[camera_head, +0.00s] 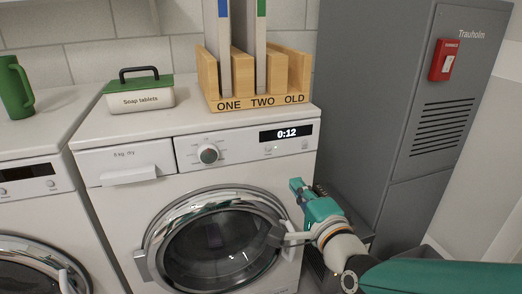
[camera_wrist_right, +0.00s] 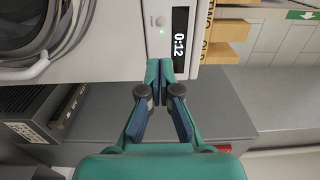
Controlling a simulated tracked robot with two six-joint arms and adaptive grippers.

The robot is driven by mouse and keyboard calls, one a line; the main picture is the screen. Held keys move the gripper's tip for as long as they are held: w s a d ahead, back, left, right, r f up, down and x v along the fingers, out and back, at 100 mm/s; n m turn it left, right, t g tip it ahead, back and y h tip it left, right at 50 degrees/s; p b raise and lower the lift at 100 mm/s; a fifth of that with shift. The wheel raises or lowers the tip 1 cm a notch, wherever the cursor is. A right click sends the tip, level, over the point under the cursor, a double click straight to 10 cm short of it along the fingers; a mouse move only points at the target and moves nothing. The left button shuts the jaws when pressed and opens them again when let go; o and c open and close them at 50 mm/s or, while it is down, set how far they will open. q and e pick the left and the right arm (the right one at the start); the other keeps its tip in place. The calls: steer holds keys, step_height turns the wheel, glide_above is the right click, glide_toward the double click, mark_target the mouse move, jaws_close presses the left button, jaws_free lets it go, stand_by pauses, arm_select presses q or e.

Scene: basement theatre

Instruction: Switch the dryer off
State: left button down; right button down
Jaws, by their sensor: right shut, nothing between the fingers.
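The dryer (camera_head: 112,205) is a white front-loading machine with a round glass door (camera_head: 215,240). Its lit display (camera_head: 286,134) reads 0:12. A round dial (camera_head: 208,154) sits left of the display. In the right wrist view the display (camera_wrist_right: 180,42) appears sideways, with a small round button (camera_wrist_right: 159,21) and a green light beside it. My right gripper (camera_head: 296,185) is shut and empty, below the display near the dryer's right front edge. Its closed fingertips also show in the right wrist view (camera_wrist_right: 165,70), close to the panel; I cannot tell if they touch. My left gripper is out of view.
A wooden rack (camera_head: 255,103) labelled ONE, TWO, OLD and a soap tablets box (camera_head: 140,97) stand on top. A green mug (camera_head: 16,90) stands on the left machine (camera_head: 45,215). A grey cabinet (camera_head: 385,110) with a red box (camera_head: 443,60) stands close on the right.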

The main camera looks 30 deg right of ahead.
mark_target(268, 149)
steer(key=shift+w, duration=0.2)
steer(key=shift+w+a, duration=0.1)
steer(key=shift+a, duration=0.05)
steer(key=shift+w, duration=0.1)
steer(key=b+x, duration=0.2)
steer(key=x, duration=1.1)
steer(key=shift+w, duration=0.3)
